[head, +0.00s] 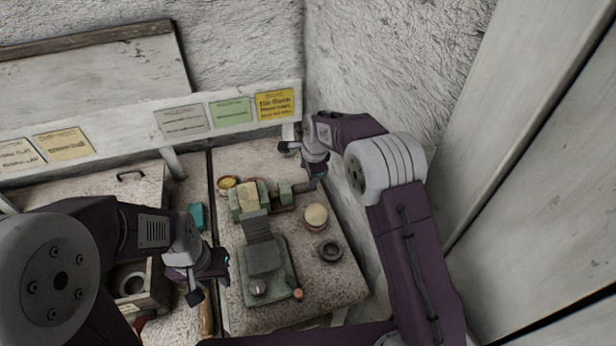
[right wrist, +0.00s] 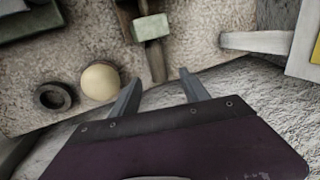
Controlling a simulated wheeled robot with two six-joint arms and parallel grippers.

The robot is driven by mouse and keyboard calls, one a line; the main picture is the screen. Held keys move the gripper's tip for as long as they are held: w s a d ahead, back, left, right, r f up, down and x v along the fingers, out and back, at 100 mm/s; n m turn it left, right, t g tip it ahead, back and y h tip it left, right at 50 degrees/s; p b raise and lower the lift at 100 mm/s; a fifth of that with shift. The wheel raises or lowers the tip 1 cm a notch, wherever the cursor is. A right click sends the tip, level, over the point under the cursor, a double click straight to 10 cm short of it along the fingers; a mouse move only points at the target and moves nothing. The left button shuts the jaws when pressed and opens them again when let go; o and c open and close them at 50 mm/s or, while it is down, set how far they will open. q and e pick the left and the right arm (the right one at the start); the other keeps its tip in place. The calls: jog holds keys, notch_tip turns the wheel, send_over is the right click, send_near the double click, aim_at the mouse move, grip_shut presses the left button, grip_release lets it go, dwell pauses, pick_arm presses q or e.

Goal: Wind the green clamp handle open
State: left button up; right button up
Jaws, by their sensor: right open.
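The green clamp (head: 247,208) stands on the table, its screw side pointing right. Its handle end is a pale green block (right wrist: 152,27) with a grey-brown bar (right wrist: 155,60), seen in the right wrist view; the green block also shows in the head view (head: 287,194). My right gripper (head: 303,160) is open and empty behind the handle end. In the right wrist view its fingers (right wrist: 160,92) are spread, with the bar's end just ahead of the gap, apart from both. My left gripper (head: 210,281) looks open and empty, left of the table's front part.
A green-based device (head: 265,277) sits on the front of the table. The wall rises close on the right.

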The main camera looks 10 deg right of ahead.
aim_at(306, 188)
jog(key=p+x, duration=0.1)
jog(key=x, duration=0.7)
jog(key=shift+s+a+f, duration=0.1)
jog(key=shift+s, duration=0.1)
jog(key=shift+s+f, duration=0.1)
jog(key=shift+f, duration=0.05)
grip_shut()
jog(key=t+b, duration=0.1)
jog(key=b, duration=0.2)
jog(key=f+t+b, duration=0.1)
jog(key=b, duration=0.1)
jog(key=shift+y+b, duration=0.3)
jog(key=shift+b, duration=0.1)
jog(key=shift+s+r+t, duration=0.1)
jog(key=shift+r+t, duration=0.1)
jog(key=shift+t, duration=0.2)
jog(key=shift+r, duration=0.25)
pick_arm(q)
jog(key=f, duration=0.3)
jog(key=s+f, duration=0.1)
jog(key=f, duration=0.1)
